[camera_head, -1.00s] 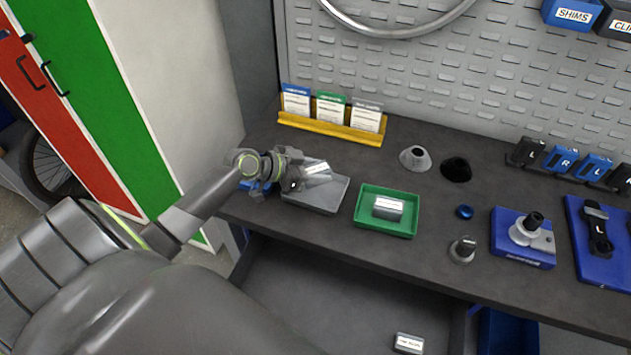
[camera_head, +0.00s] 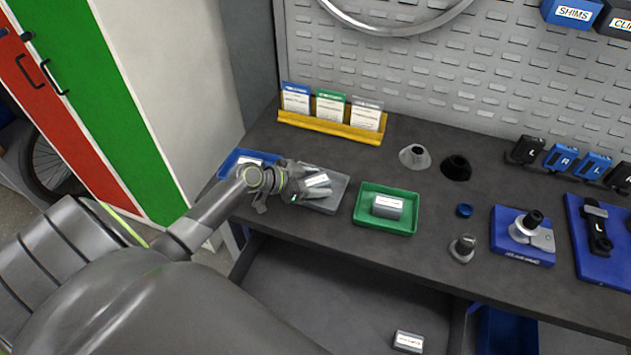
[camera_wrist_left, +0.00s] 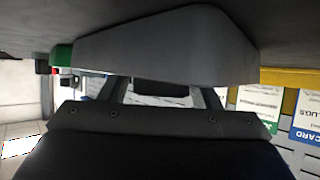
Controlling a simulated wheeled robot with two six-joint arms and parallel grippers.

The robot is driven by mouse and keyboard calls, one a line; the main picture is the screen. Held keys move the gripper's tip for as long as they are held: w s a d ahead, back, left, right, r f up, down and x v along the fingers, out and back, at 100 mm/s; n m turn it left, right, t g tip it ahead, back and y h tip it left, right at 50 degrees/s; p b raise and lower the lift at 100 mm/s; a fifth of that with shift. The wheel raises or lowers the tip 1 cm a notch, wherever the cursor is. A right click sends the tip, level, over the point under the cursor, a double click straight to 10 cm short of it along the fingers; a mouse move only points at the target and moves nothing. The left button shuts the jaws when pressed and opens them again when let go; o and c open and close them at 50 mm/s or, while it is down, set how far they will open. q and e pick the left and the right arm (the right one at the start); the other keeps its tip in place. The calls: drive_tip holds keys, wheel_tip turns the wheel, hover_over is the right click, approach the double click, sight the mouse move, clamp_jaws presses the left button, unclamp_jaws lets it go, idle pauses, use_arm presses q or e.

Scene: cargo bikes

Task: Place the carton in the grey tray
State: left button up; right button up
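The carton (camera_head: 317,180) is a small grey box with a white label. My left gripper (camera_head: 308,184) comes in from the left and is shut on it. The gripper holds the carton tilted over the grey tray (camera_head: 335,197), a shallow open box near the front left of the bench. The gripper and carton hide much of the tray's inside, and I cannot tell whether the carton touches its floor. In the left wrist view, a large grey shape covers the space past the fingers (camera_wrist_left: 162,92). My right gripper is not in view.
A green tray (camera_head: 361,221) holding a similar carton (camera_head: 387,206) stands right of the grey tray. A blue tray (camera_head: 232,161) lies left of it. A yellow card holder (camera_head: 330,126) stands behind. Another carton (camera_head: 408,341) lies in the open drawer below.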

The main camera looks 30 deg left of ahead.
use_arm(q)
drive_tip(key=shift+o, duration=0.2)
drive_tip(key=shift+r, duration=0.1)
drive_tip(key=shift+r, duration=0.15)
drive_tip(key=b+v, duration=0.2)
drive_tip(key=v, duration=0.8)
drive_tip(key=shift+s+a, duration=0.1)
drive_tip(key=shift+v, duration=0.9)
